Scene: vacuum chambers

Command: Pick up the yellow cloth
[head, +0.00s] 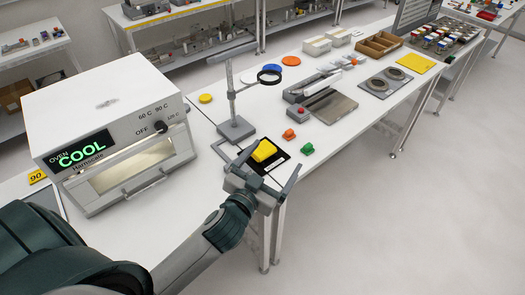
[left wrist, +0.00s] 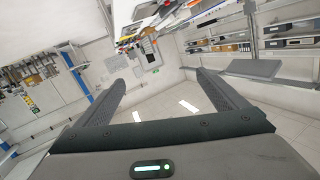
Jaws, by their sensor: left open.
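A flat yellow square (head: 416,62), which looks like the yellow cloth, lies on the white bench toward its far right end. My left gripper (head: 275,156) is well short of it, above the near edge of the bench. Its two fingers are spread, and the left wrist view shows the gap between them (left wrist: 158,78) empty. A thick yellow piece (head: 264,151) on a black-bordered sheet shows just behind the left gripper; I cannot tell whether they touch. My right gripper is in neither view.
A white oven (head: 112,130) reading COOL stands left of my left gripper. A grey stand (head: 236,128) rises behind the gripper. The floor at right is clear.

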